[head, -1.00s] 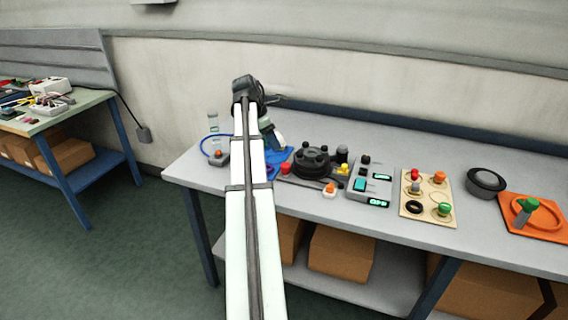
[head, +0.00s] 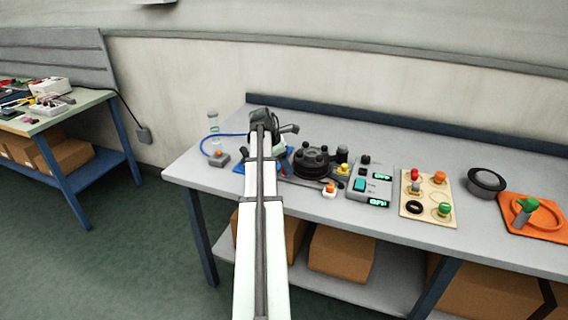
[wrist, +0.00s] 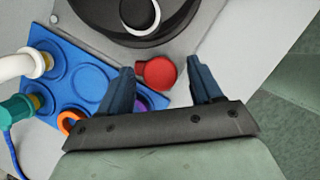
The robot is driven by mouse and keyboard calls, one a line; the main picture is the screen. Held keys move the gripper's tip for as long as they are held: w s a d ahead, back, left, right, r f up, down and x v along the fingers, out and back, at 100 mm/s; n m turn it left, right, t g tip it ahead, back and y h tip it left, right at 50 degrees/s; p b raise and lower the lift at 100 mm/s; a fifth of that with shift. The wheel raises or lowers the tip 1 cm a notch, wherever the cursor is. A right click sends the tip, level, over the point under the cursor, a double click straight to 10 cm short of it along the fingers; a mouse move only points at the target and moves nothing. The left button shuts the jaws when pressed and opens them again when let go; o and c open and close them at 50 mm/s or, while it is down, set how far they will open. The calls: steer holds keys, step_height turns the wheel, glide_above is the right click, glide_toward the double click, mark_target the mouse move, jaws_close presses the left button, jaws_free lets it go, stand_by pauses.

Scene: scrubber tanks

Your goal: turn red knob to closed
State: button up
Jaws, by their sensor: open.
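The red knob (wrist: 157,73) is a round red cap in the wrist view, set at the edge of a grey base by a large dark round part. My gripper (wrist: 161,74) is open, with one blue-grey finger on each side of the knob in this view. The knob looks close to the left finger, with a wider gap to the right one. I cannot tell whether a finger touches it or how far the fingers reach down. In the head view my arm covers the knob, and the fingers are not clear there.
A blue tray (wrist: 70,62) with round recesses lies left of the knob, with white, teal and orange parts near it. The black multi-knob unit (head: 315,160) stands right of my arm. A grey control box (head: 371,186) and a beige knob board (head: 428,197) stand further right.

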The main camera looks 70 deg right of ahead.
steer(key=shift+c, duration=0.5)
steer(key=c, duration=1)
steer(key=shift+o, duration=0.2)
steer(key=shift+d+m, duration=0.1)
steer(key=shift+m, duration=0.3)
steer(key=shift+w+d+m+g+y, duration=0.1)
steer(key=shift+m+g+y, duration=0.25)
steer(key=shift+m, duration=0.65)
steer(key=m, duration=0.2)
steer(key=m+y, duration=0.1)
steer(key=shift+d+m+g+y, duration=0.1)
steer(key=shift+m+g+y, duration=0.15)
steer(key=shift+m, duration=0.15)
steer(key=m+y, duration=0.1)
steer(key=m, duration=0.2)
steer(key=shift+d+m+t+y, duration=0.15)
steer(key=shift+m+y, duration=0.3)
steer(key=shift+m, duration=0.6)
steer(key=shift+a+m+t+y, duration=0.1)
steer(key=shift+m+t+y, duration=0.25)
steer(key=shift+m, duration=0.7)
